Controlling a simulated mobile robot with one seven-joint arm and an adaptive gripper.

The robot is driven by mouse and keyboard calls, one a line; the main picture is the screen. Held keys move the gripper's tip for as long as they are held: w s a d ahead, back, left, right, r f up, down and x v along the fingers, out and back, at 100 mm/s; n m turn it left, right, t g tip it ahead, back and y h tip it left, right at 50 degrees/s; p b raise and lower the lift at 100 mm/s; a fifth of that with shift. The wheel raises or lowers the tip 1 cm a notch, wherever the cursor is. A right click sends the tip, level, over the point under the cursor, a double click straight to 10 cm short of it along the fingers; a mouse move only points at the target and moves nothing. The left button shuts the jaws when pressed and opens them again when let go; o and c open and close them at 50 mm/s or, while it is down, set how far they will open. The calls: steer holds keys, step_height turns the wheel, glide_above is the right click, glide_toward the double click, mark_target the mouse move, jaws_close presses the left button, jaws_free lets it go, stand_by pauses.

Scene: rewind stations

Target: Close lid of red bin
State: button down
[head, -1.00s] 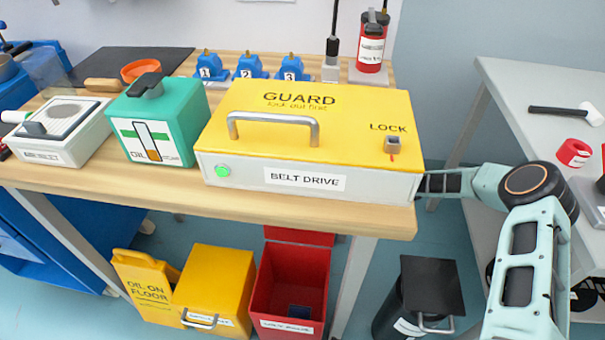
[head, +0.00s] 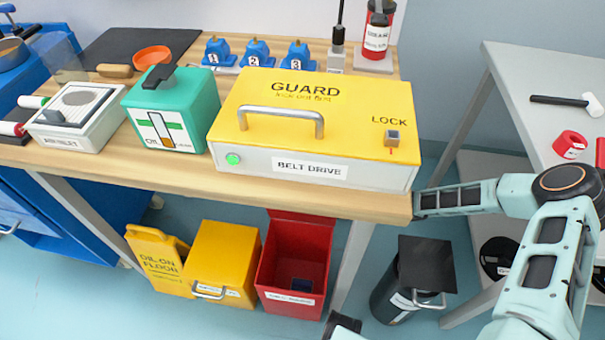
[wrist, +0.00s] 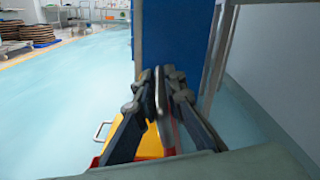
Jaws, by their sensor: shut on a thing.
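The red bin (head: 291,299) stands on the floor under the bench, right of a yellow bin. Its inside shows, with a small dark blue thing in it. Its red lid (head: 300,216) stands open at the back, partly hidden by the bench edge. My forearm reaches in under the bench from the right, so the gripper is hidden in the head view. A red rim of the bin (wrist: 95,162) shows below the fingers.
The yellow bin (head: 222,257) and an oil-on-floor sign (head: 157,262) stand to the left. A table leg (head: 353,262) and a black bin (head: 420,275) are to the right. The bench (head: 380,205) overhangs the bins. Floor in front is clear.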

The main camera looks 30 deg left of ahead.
steer(key=c, duration=2)
jaws_free()
steer(key=shift+d, duration=0.1)
steer(key=v, duration=1.2)
